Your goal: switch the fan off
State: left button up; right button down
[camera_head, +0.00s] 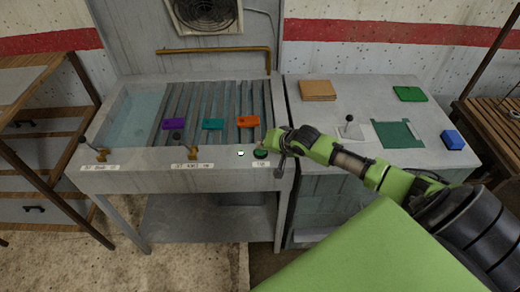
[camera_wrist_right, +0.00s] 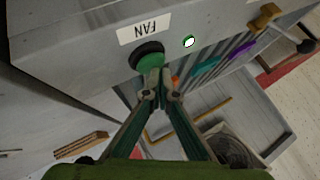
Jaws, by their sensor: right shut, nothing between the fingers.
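The fan button (camera_wrist_right: 150,57) is a round green cap in a black ring on the rack's front panel, beside a white label (camera_wrist_right: 144,28) reading FAN; it also shows in the head view (camera_head: 261,154). A small bright white lamp with a green rim (camera_wrist_right: 189,42) sits next to it, seen in the head view too (camera_head: 241,154). The round fan (camera_head: 203,12) is behind a square frame on the back wall. My right gripper (camera_wrist_right: 160,92) is shut and empty, its tips at the button; I cannot tell whether they touch it. My left gripper is not in view.
Purple, teal and orange blocks (camera_head: 246,121) lie on the slatted rack. Levers (camera_head: 97,150) stand along its front edge at left and middle. A brown pipe (camera_head: 213,50) runs behind. The right-hand counter (camera_head: 330,112) holds several flat pieces and a blue block (camera_head: 452,139).

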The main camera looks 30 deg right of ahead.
aim_at(262, 152)
jog(key=shift+f, duration=0.2)
jog(key=shift+s+f, duration=0.15)
jog(key=shift+f, duration=0.2)
dwell(0.4)
jog(key=shift+p, duration=0.6)
notch_tip(262, 152, up, 5)
jog(key=p, duration=0.5)
jog(key=shift+r+p, duration=0.45)
jog(key=shift+r, duration=0.4)
jog(key=shift+f, duration=0.1)
